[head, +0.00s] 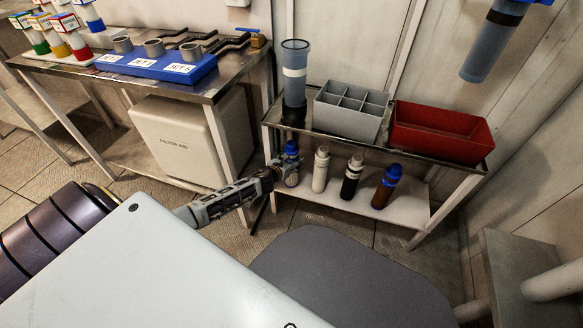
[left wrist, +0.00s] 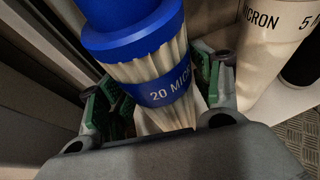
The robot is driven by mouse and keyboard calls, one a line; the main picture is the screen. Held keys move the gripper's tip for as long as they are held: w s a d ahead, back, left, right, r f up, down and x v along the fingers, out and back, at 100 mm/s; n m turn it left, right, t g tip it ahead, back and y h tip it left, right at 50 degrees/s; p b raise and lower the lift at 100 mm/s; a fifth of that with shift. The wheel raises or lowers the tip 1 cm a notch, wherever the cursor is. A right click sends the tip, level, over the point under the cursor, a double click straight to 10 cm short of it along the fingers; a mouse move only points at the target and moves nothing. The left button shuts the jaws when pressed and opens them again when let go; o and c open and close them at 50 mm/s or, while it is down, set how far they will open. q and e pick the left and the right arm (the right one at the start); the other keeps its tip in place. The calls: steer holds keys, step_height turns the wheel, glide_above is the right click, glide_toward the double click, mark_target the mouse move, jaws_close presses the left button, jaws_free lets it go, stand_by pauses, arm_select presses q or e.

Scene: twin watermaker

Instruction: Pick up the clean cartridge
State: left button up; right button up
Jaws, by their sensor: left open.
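A white pleated cartridge with a blue cap and a blue band lettered "20 MIC…" (left wrist: 150,72) stands between the fingers of my left gripper (left wrist: 163,95) in the left wrist view. The green-padded fingers are open on either side of it; whether they touch it I cannot tell. In the head view, my left gripper (head: 285,172) is at the left end of the low shelf, by the blue cap of this cartridge (head: 291,148), whose lower part is mostly hidden. A brown cartridge with a blue cap (head: 385,187) stands at the right of the row. My right gripper is out of view.
A white cartridge (head: 320,170) stands close right of the gripper, then a black-banded one (head: 352,177). The shelf board (head: 412,202) is clear at right. Above, the top holds a clear-topped housing (head: 294,72), a grey divided box (head: 348,122) and a red bin (head: 440,142).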

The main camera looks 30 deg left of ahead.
arm_select(q)
steer(key=shift+c, duration=0.5)
steer(key=c, duration=0.8)
